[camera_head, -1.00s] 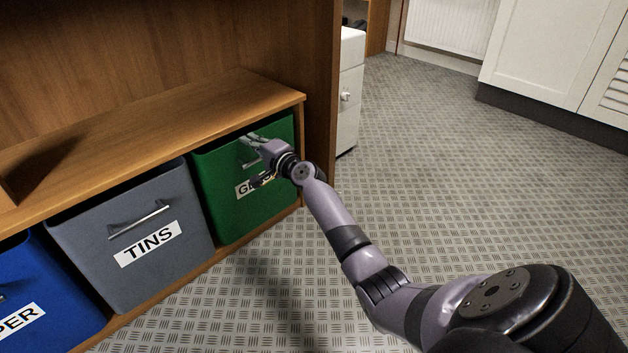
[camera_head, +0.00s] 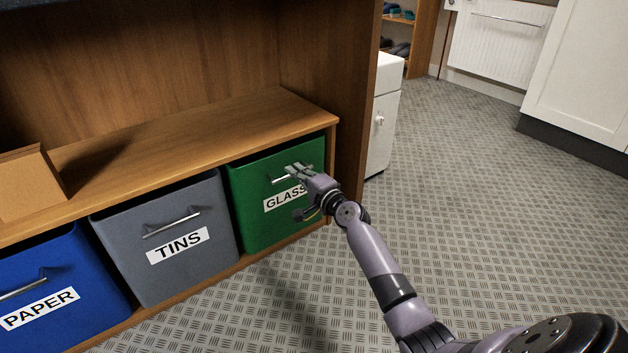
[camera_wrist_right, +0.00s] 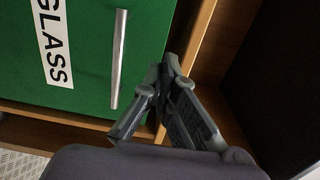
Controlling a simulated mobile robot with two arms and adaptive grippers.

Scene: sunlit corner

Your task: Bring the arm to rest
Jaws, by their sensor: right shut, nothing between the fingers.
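My right gripper (camera_head: 296,170) is shut and empty in front of the green bin (camera_head: 248,210) labelled GLASS. Its arm reaches in from the lower right. The bin's metal bar handle (camera_head: 281,180) is partly hidden by the gripper in the head view. In the right wrist view the handle (camera_wrist_right: 118,60) is beside the closed fingers (camera_wrist_right: 158,90), apart from them and not held. The left gripper does not show.
A grey TINS bin (camera_head: 190,265) and a blue PAPER bin (camera_head: 60,275) stand left of the green bin under a wooden shelf (camera_head: 190,135). A cardboard box (camera_head: 28,185) is on the shelf. A white cabinet (camera_head: 384,120) stands behind. The floor (camera_head: 480,220) at right is clear.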

